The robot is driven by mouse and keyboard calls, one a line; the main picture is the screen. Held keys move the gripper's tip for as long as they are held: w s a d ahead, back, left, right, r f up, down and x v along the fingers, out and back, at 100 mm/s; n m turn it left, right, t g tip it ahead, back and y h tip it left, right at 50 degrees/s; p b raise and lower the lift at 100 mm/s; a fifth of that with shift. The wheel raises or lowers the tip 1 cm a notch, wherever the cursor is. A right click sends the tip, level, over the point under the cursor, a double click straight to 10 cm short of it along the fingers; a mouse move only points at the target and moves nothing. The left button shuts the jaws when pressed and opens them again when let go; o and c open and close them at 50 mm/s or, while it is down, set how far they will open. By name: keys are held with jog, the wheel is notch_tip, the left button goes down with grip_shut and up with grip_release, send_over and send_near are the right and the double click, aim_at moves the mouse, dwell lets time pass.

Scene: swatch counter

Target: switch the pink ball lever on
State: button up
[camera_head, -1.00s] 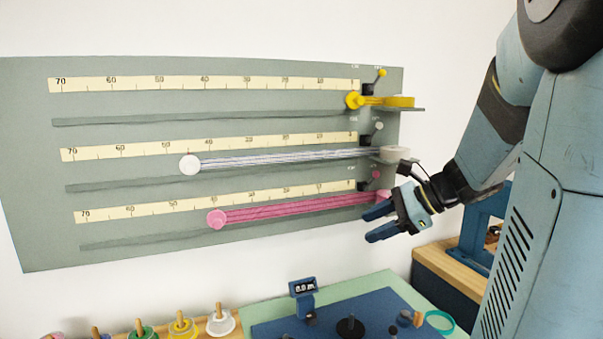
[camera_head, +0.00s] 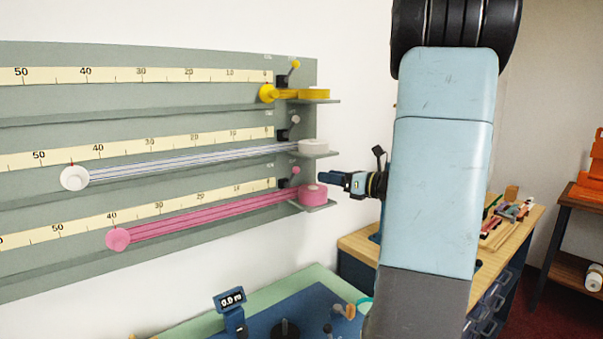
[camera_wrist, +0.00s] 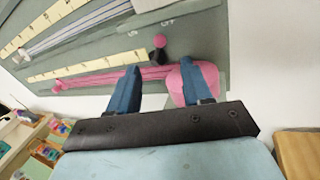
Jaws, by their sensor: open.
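The pink ball lever (camera_head: 296,170) is a small pink ball on a black base at the right end of the lowest scale row. The ball sits up and right of its base, beside a pink spool (camera_head: 312,194) on a small shelf. In the wrist view the pink ball (camera_wrist: 160,41) shows beyond my fingertips, roughly between them, with two small unreadable labels near it. My gripper (camera_head: 323,177) is open and empty, just right of the lever and spool. In the wrist view my gripper's (camera_wrist: 168,70) right finger overlaps the pink spool. I see no contact with the lever.
The white (camera_head: 295,119) and yellow (camera_head: 295,64) ball levers stand above on the same grey board (camera_head: 150,112). Pink ribbon (camera_head: 210,213) runs left from the spool. A blue mat with a display (camera_head: 231,299) lies below. A wooden bench (camera_head: 362,242) is partly behind my arm.

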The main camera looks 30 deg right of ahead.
aim_at(292, 177)
jog(key=x, duration=0.9)
jog(key=shift+w+a, duration=0.15)
jog(key=shift+w, duration=0.25)
grip_shut()
